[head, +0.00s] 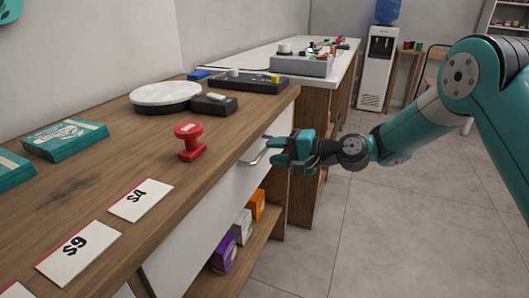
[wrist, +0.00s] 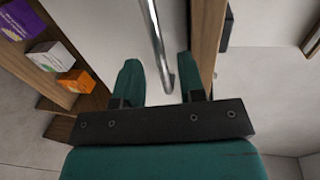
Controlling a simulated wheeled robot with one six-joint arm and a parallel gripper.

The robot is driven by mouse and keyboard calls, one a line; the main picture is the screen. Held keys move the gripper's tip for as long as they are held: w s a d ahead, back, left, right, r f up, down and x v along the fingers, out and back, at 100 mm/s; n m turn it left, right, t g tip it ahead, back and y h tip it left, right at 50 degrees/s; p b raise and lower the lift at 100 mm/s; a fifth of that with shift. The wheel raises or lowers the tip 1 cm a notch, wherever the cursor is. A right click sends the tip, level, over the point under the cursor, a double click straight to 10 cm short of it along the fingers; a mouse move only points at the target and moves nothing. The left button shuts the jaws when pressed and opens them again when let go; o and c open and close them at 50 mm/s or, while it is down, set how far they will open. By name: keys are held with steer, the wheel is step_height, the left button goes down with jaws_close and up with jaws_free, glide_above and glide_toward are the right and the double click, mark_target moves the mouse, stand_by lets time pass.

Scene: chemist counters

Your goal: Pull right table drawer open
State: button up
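The drawer's white front (head: 229,184) is under the wooden counter top and looks flush with the counter side. Its metal bar handle (head: 257,156) stands out from the front, partly hidden by my gripper (head: 277,153). In the wrist view the handle (wrist: 157,38) runs down from the top edge, and its lower end lies between my two teal fingers. The fingers of my gripper (wrist: 158,62) are apart, one on each side of the bar, with visible gaps. I cannot see any contact with the handle.
The wooden counter (head: 120,190) holds a red stamp (head: 189,141), price cards, teal boxes, a round white plate (head: 165,94) and a dark device. Several small boxes (head: 223,253) sit on the low shelf beneath. The floor is clear.

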mark_target(265, 151)
steer(key=shift+x, duration=1.75)
jaws_close()
steer(key=shift+s+d, duration=0.1)
steer(key=shift+d, duration=0.05)
